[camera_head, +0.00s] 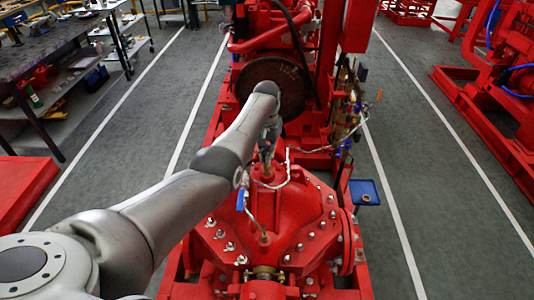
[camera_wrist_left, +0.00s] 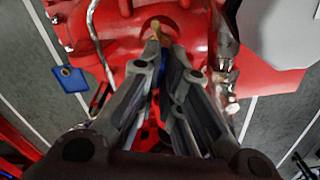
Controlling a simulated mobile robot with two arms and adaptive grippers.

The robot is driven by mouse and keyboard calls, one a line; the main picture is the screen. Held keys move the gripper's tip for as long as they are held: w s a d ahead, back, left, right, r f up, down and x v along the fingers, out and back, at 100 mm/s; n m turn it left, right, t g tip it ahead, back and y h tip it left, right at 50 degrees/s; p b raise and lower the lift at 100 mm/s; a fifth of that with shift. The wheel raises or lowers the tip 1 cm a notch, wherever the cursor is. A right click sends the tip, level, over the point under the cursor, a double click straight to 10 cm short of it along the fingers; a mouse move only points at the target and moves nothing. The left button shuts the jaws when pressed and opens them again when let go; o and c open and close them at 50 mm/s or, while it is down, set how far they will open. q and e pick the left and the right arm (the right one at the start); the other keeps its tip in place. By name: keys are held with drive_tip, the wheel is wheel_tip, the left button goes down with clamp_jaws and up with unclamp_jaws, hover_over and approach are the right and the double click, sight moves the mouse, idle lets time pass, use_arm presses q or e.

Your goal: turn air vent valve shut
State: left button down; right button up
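A small brass fitting (camera_wrist_left: 160,32) shows at the tips of my left gripper (camera_wrist_left: 161,58) in the left wrist view, with a strip of blue between the fingers. I take it for the air vent valve, but the fingers hide most of it. In the head view my left gripper (camera_head: 267,152) points down at the top of the red pump casing (camera_head: 285,215). Its fingertips are close together; whether they touch or grip the fitting is not clear. A blue lever handle (camera_head: 241,199) stands on the casing, left of and below the gripper. My right gripper is not in view.
A thin metal pipe (camera_head: 288,165) runs close beside the gripper. A blue tray (camera_head: 364,192) sits right of the pump. A large dark disc (camera_head: 258,82) and red engine frame stand behind. A cluttered workbench (camera_head: 40,55) is at left. Grey floor is clear on both sides.

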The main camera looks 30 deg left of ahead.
use_arm(q)
drive_tip(key=shift+r+m, duration=0.1)
drive_tip(key=shift+m, duration=0.3)
drive_tip(key=m+p, duration=0.1)
drive_tip(key=m, duration=0.1)
drive_tip(key=shift+m, duration=0.3)
drive_tip(key=m+p, duration=0.1)
drive_tip(key=m, duration=0.3)
drive_tip(key=shift+m, duration=0.3)
drive_tip(key=m, duration=0.5)
drive_tip(key=shift+w+m, duration=0.1)
drive_tip(key=shift+m, duration=0.3)
drive_tip(key=c, duration=1.7)
unclamp_jaws()
drive_tip(key=shift+o, duration=0.2)
